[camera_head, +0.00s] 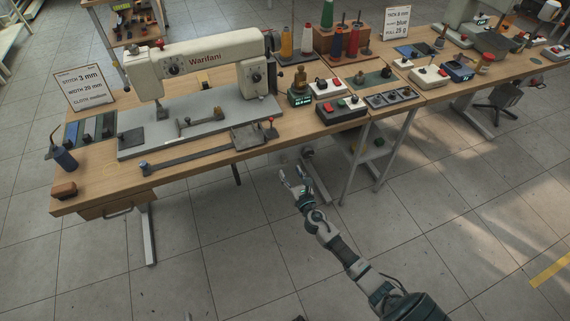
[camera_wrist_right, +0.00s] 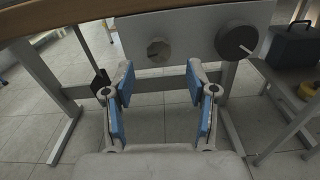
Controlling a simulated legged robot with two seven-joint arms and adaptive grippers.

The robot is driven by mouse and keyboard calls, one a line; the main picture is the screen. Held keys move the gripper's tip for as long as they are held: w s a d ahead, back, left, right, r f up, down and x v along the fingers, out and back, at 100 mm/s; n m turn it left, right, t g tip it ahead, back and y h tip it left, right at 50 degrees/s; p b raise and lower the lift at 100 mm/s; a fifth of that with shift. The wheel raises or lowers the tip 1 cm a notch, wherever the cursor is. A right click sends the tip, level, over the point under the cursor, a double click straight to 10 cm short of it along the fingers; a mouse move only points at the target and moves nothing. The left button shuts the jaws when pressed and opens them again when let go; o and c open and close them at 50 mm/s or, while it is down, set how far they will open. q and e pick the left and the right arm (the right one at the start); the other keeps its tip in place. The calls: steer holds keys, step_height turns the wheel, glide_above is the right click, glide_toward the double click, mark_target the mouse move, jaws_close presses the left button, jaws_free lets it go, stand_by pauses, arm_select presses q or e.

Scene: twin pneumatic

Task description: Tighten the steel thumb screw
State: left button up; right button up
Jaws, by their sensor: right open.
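A round grey metal knob (camera_wrist_right: 160,50), which looks like the steel thumb screw, sits on a pale panel (camera_wrist_right: 190,22) under the table edge in the right wrist view. A larger black knob (camera_wrist_right: 238,40) with a light pointer line is to its right. My right gripper (camera_head: 293,178) is in front of the table's front edge in the head view, below tabletop height. In the right wrist view its blue-padded fingers (camera_wrist_right: 160,78) are spread and empty, with the grey knob beyond and between their tips, apart from them. My left gripper is not in view.
The wooden table (camera_head: 95,189) carries a Warifani sewing machine (camera_head: 200,60), a slotted steel bar (camera_head: 190,158) and control boxes (camera_head: 341,109). Table legs (camera_head: 355,160) and a shelf (camera_head: 368,148) stand near my right gripper. The floor in front is clear.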

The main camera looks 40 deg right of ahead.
mark_target(285, 162)
steer(key=x, duration=0.4)
steer(key=shift+w+f+b, duration=0.1)
steer(key=shift+f+b, duration=0.05)
steer(key=shift+b, duration=0.2)
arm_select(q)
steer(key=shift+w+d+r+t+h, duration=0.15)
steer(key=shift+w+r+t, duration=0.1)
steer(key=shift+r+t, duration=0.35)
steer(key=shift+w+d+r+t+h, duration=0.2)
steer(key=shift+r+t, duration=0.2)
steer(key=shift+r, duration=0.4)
arm_select(e)
steer(key=shift+w+d, duration=0.1)
steer(key=shift+w, duration=0.35)
jaws_close()
